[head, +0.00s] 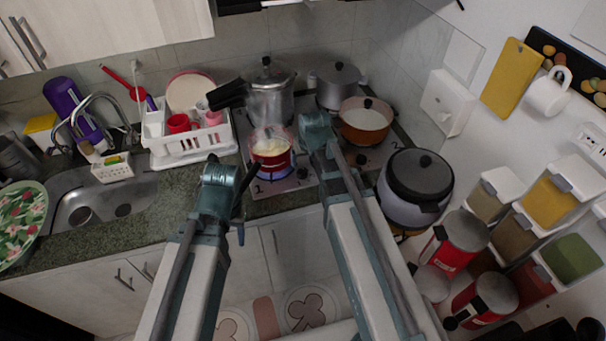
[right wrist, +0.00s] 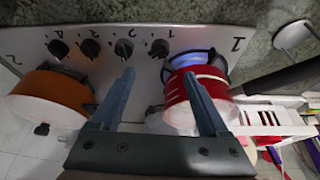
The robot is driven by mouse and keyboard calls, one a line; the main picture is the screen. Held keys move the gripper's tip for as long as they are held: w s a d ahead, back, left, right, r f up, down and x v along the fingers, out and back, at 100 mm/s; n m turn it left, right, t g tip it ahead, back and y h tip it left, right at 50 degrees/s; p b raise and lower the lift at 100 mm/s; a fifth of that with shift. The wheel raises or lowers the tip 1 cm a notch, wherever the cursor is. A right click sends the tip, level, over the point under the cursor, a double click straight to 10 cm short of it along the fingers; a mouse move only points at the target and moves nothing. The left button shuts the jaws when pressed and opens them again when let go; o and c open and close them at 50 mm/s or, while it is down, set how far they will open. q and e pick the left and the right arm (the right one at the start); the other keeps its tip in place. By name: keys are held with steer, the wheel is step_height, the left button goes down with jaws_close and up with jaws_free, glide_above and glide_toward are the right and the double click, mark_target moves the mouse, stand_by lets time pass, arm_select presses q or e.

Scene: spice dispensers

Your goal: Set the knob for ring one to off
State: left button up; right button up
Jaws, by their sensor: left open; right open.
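The stove panel (right wrist: 195,35) shows a row of several dark knobs in the right wrist view. The ring one knob (right wrist: 159,48), under a small "1", stands just beyond the gap between my right fingertips; its exact setting is hard to read. Ring one (right wrist: 203,62) glows blue under a red pot (right wrist: 181,97); the glow (head: 277,172) also shows in the head view. My right gripper (right wrist: 159,75) is open and empty, with its fingers pointing at the panel. My left gripper (head: 243,205) is open and empty in front of the counter, left of the stove.
An orange pot (head: 365,122), a pressure cooker (head: 271,98) and another steel pot (head: 338,82) stand on the stove. A rice cooker (head: 415,190) is to the right, a white dish rack (head: 190,140) to the left.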

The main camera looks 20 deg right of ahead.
mark_target(302, 172)
steer(key=b+x, duration=0.9)
steer(key=x, duration=0.2)
steer(key=shift+f+b, duration=0.25)
steer(key=shift+b, duration=0.1)
steer(key=shift+r, duration=0.1)
jaws_close()
